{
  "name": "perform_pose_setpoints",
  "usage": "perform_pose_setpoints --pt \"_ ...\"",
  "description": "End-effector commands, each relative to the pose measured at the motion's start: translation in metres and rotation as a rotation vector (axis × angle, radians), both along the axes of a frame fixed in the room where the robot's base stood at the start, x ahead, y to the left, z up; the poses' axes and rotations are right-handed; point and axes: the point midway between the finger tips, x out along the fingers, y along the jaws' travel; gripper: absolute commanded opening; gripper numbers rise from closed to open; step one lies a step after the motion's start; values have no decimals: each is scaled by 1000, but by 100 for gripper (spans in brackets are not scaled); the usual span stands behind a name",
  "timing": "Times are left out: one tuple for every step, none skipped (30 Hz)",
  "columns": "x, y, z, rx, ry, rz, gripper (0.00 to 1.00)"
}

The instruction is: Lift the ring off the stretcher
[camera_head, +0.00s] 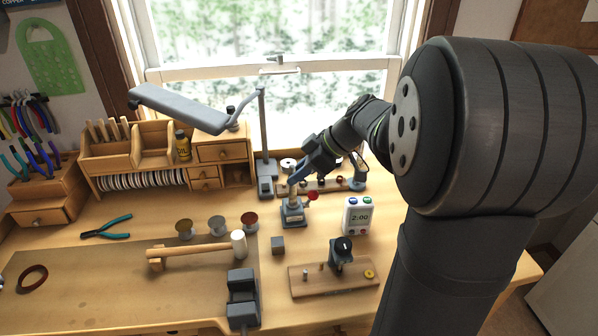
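The stretcher (293,214) appears to be the small blue-grey device with a red ball-ended lever (312,196) at the middle of the bench. A short pale upright post rises from its base. My gripper (296,179) reaches down from the upper right to the top of this post. Its fingers are small and dark here, so I cannot tell whether they are open or shut. I cannot make out the ring; it may be hidden by the fingers at the post's top. I cannot tell whether the gripper touches anything.
A wooden board (330,285) with a dark fixture is in front.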

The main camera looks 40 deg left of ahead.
Motion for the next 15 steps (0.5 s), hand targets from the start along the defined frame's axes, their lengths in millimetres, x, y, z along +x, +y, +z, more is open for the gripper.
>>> perform_pose_setpoints --pt "0 0 0 0 0 0 6" --pt "0 0 0 0 0 0 6" --pt "0 0 0 0 0 0 6" --pt "0 0 0 0 0 0 6" --pt "0 0 0 0 0 0 6" --pt "0 0 0 0 0 0 6" --pt "0 0 0 0 0 0 6" --pt "0 0 0 0 0 0 6" --pt "0 0 0 0 0 0 6" --pt "0 0 0 0 0 0 6" --pt "0 0 0 0 0 0 6" --pt "0 0 0 0 0 0 6" --pt "0 0 0 0 0 0 6" --pt "0 0 1 0 -1 -1 6" --pt "0 0 1 0 -1 -1 6"
